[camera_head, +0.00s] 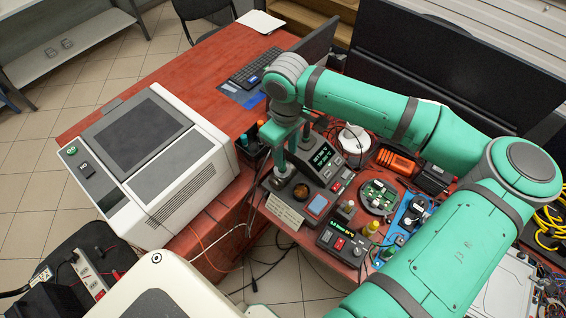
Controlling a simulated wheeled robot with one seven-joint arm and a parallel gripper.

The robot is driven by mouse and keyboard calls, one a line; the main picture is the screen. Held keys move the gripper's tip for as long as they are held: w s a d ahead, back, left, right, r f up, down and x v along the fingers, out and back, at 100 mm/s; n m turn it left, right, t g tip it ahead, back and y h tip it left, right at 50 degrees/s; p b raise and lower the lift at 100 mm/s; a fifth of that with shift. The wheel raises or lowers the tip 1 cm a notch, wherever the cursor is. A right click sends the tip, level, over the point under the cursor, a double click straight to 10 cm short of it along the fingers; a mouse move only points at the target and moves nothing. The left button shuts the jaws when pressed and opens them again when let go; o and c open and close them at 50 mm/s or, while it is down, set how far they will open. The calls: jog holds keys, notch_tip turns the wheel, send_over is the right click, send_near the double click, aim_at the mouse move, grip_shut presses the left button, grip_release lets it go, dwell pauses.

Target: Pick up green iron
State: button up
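My gripper (292,153) hangs at the end of my teal arm, above the soldering station (322,163) at the table's near side. Two narrow teal parts below the wrist look like its fingers, set apart, with nothing clearly seen between them. I cannot pick out the green iron for certain. A black holder (254,153) just left of the gripper has upright tools in it, one with a blue-green handle (243,140) and one with an orange top (262,124). The gripper and wrist hide part of the station and its stand.
A large white and grey machine (150,165) stands left of the gripper. A second display unit (341,240), a round green circuit board (378,195) and small bottles crowd the right. A laptop, keyboard (257,67) and monitors (455,65) stand behind. The red tabletop (200,68) is clear at the back left.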

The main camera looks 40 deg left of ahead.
jog(key=shift+s+a+f, duration=0.1)
jog(key=shift+a+f, duration=0.05)
jog(key=shift+f, duration=0.75)
jog(key=shift+s+a+f, duration=0.15)
jog(key=shift+f, duration=0.8)
jog(key=shift+s+a+f, duration=0.1)
jog(key=shift+a+f, duration=0.05)
jog(key=shift+f, duration=0.75)
jog(key=shift+d, duration=0.1)
grip_shut()
